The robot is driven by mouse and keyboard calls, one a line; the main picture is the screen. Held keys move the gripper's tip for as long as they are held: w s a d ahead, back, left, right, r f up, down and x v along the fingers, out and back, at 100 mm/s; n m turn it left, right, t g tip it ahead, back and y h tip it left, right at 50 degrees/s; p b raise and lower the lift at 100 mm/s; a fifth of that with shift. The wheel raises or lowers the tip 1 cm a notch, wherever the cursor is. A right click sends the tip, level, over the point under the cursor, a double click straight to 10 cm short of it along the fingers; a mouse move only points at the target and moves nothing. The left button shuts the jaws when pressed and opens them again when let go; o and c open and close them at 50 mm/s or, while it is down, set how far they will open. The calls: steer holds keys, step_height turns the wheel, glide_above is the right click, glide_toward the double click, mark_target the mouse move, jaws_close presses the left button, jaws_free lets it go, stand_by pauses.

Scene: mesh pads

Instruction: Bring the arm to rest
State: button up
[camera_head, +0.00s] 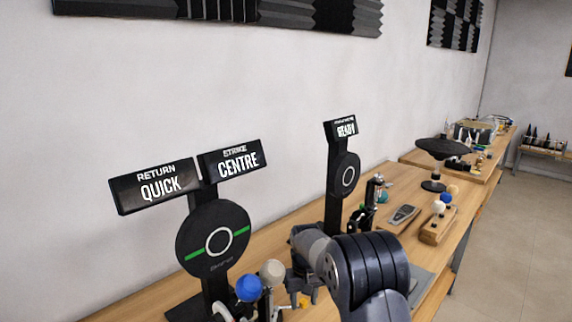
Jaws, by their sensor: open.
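My arm reaches up from the bottom of the head view, its dark ribbed joint bent over the bench. My gripper (302,291) is at the left end of the arm, low over the wooden bench (403,180). It is small in this view and partly hidden by my own arm links. Its jaws are open, and I see nothing held between them. A cream ball-headed mallet (272,272) and a blue ball-headed one (248,288) are just left of it; I cannot tell whether they touch it.
A round black pad (213,243) with "RETURN QUICK" and "STRIKE CENTRE" signs stands at left. A second pad (346,175) with a "READY" sign stands behind my arm. A wooden mallet rack (437,226), a handheld device (403,215) and a dark disc on a stand (443,149) are right.

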stand_by(0.4)
steer(key=shift+w, duration=0.15)
step_height(320, 180, up, 11)
steer(key=b, duration=0.2)
step_height(320, 180, down, 11)
steer(key=shift+f+p, duration=0.1)
steer(key=shift+p, duration=0.95)
steer(key=shift+s+m, duration=0.85)
steer(key=shift+m, duration=0.15)
step_height(320, 180, up, 6)
steer(key=s+a+m, duration=0.1)
steer(key=s+m, duration=0.1)
steer(key=m, duration=0.2)
steer(key=shift+s, duration=0.2)
